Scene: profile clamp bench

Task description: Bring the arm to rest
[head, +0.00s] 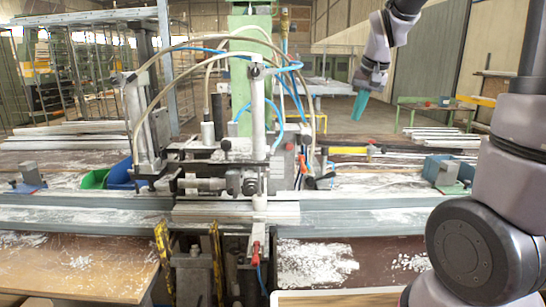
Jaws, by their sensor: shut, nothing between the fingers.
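My gripper (361,104) hangs in the air in the upper right of the head view, its teal fingers pointing down and slightly left. The fingers are together with nothing between them. It is apart from the clamp machine (250,160), which stands to its left in the middle of the bench. My arm comes in from the right side; part of it between the wrist and the large joint is out of the frame.
Hoses loop above the machine. A long metal profile rail (370,212) crosses the bench. Green (95,178) and blue (121,174) bins stand left of the machine. A pale board edge (340,298) shows at bottom right. The air around my gripper looks clear.

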